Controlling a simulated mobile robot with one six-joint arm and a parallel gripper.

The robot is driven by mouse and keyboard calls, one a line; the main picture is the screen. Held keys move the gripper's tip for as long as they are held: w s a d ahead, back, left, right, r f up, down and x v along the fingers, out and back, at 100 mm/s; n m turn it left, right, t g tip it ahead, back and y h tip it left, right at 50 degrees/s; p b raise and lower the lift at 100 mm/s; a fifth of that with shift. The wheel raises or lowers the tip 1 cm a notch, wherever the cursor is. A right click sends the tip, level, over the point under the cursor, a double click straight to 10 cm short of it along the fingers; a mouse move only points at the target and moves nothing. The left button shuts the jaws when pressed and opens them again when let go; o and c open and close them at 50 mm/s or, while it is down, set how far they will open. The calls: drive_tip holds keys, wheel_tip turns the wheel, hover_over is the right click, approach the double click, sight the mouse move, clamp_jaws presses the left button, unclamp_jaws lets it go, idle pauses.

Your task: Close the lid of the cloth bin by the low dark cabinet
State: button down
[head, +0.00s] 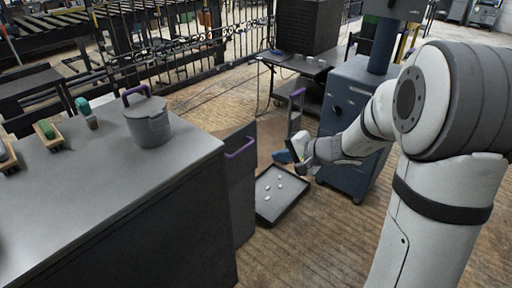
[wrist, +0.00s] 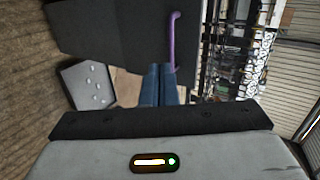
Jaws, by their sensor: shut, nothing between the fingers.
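The low dark cabinet (head: 120,235) with a grey top fills the left of the head view. The dark cloth bin (head: 240,195) stands against its right side. A dark panel with a purple handle (head: 240,149), which looks like the bin's lid, rises at the bin's top; its exact angle is hard to tell. In the wrist view the dark panel (wrist: 110,30) and purple handle (wrist: 173,40) are at the top, beyond the fingertips. My gripper (head: 282,156) is to the right of the bin, apart from the handle. Its blue fingers (wrist: 158,70) are shut and empty.
A shallow black tray (head: 281,194) with several white pieces lies on the floor right of the bin. A grey pot (head: 148,122) stands on the cabinet. A blue-grey cabinet (head: 350,125) stands behind my arm.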

drive_tip(key=w+a+f+m+t+b, duration=0.1)
drive_tip(key=w+a+f, duration=0.5)
drive_tip(key=w+a, duration=0.3)
drive_tip(key=shift+w+f+b, duration=0.15)
drive_tip(key=shift+w+b, duration=0.25)
drive_tip(key=shift+w, duration=0.2)
